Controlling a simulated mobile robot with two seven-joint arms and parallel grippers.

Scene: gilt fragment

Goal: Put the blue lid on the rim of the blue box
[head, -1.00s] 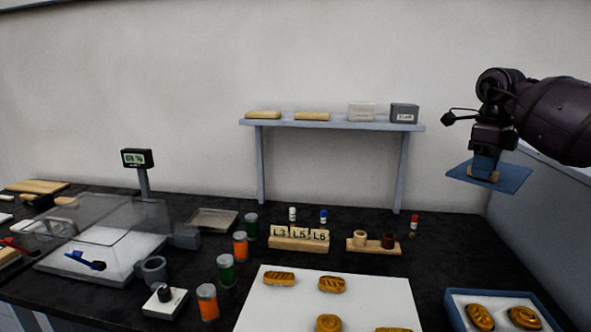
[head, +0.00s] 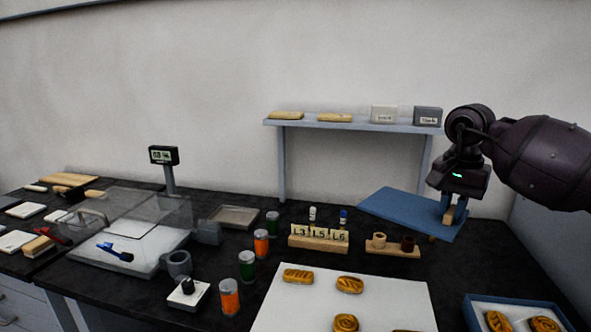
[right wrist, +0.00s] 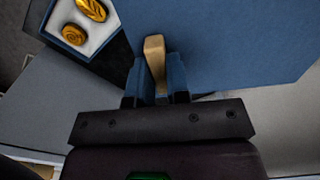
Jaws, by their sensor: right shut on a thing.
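The blue lid (head: 400,212) is a flat blue panel with a wooden handle (head: 449,214). My right gripper (head: 447,205) is shut on that handle and holds the lid at the right, left of and farther back than the box in the picture. In the right wrist view the lid (right wrist: 235,45) fills the upper right, with the handle (right wrist: 154,52) between the fingers (right wrist: 156,85). The blue box (head: 472,314) is at the lower right, open, with golden pastries on a white lining. Its corner also shows in the right wrist view (right wrist: 47,27), apart from the lid. My left gripper is out of view.
A white board (head: 300,312) with several pastries lies left of the box. A shelf (head: 350,125) stands at the back. Jars and a scale are farther left.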

